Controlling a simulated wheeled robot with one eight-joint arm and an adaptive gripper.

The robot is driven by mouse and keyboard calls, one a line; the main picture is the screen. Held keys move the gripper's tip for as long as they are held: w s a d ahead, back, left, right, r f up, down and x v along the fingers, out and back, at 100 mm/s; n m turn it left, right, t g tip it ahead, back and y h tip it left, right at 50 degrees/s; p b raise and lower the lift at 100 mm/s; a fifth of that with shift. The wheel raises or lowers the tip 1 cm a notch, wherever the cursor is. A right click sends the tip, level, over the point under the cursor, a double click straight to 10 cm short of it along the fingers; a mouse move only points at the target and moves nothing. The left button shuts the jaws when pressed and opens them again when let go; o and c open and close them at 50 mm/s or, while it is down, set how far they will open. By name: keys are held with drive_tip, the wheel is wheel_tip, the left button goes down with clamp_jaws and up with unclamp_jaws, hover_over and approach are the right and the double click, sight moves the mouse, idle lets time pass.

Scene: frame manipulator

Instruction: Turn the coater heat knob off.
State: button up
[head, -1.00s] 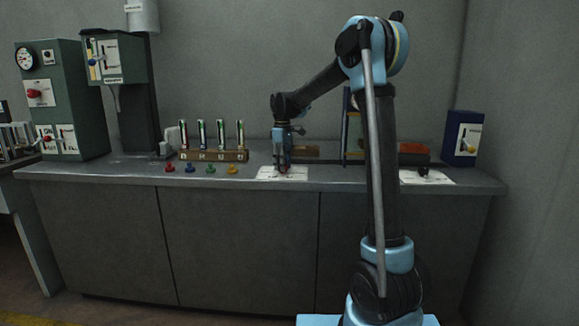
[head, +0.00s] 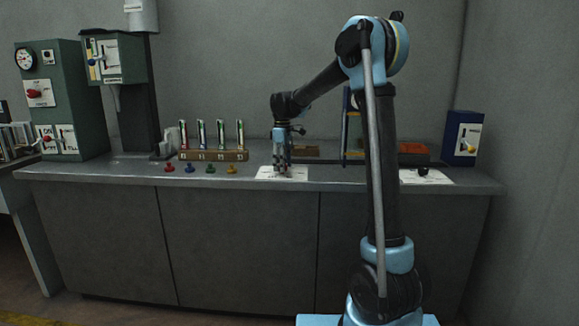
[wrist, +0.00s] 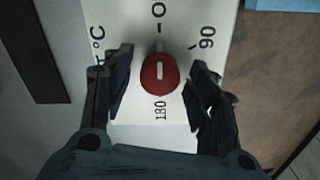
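The red knob (wrist: 159,75) sits on a white dial plate (wrist: 125,25) in the wrist view. The plate carries an O at the top, 90 at the right, 180 at the bottom and °C at the left. The knob's white mark lies along the O–180 line, a little toward the O side. My gripper (wrist: 160,80) is open, with one dark finger on each side of the knob and gaps visible between them. In the head view my gripper (head: 282,170) points down over the white plate (head: 298,174) on the bench, hiding the knob.
Several coloured pegs (head: 189,168) and a rack of tubes (head: 212,156) stand left of the plate. A second plate with a black knob (head: 423,171) and a blue box (head: 463,137) are at the right.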

wheel_tip(320, 180, up, 12)
idle(0.8)
drive_tip(key=shift+w, duration=0.1)
drive_tip(key=s+d+f+m+t, duration=0.1)
drive_tip(key=s+d+f+m, duration=0.25)
drive_tip(key=s+d, duration=0.6)
drive_tip(key=s+d+f+m, duration=0.2)
drive_tip(key=s+d+m, duration=0.2)
drive_tip(key=s+d, duration=0.6)
drive_tip(key=s+d+f+m, duration=0.3)
drive_tip(key=s+f, duration=0.7)
drive_tip(key=s+d+f+m+t, duration=0.1)
drive_tip(key=s+d+f+m, duration=0.3)
drive_tip(key=s+f, duration=0.6)
drive_tip(key=shift+s+d, duration=0.25)
drive_tip(key=shift+s, duration=0.5)
